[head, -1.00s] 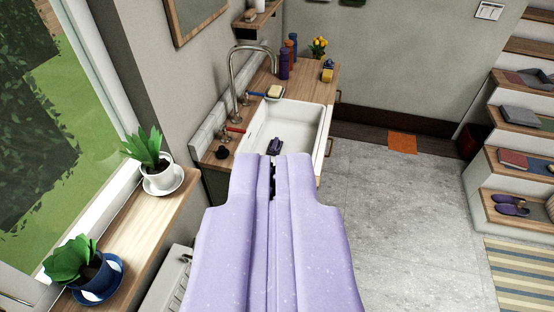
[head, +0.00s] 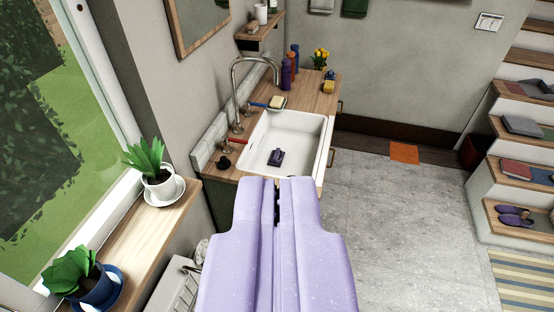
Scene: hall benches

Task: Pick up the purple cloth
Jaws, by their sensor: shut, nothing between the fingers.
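A small dark purple thing (head: 276,157), which looks like the purple cloth, lies on the bottom of the white sink (head: 258,143). Its exact shape is too small to tell. My gripper (head: 277,182), pale purple, is shut and empty in the lower middle of the view. Its tips show just below the sink's near edge in the picture, apart from the purple thing.
A tall tap (head: 236,90) rises at the sink's left. Purple and orange bottles, yellow flowers (head: 320,58) and a sponge (head: 277,102) stand on the counter. Potted plants (head: 154,172) stand on the left sill. Steps with slippers (head: 515,215) are at right.

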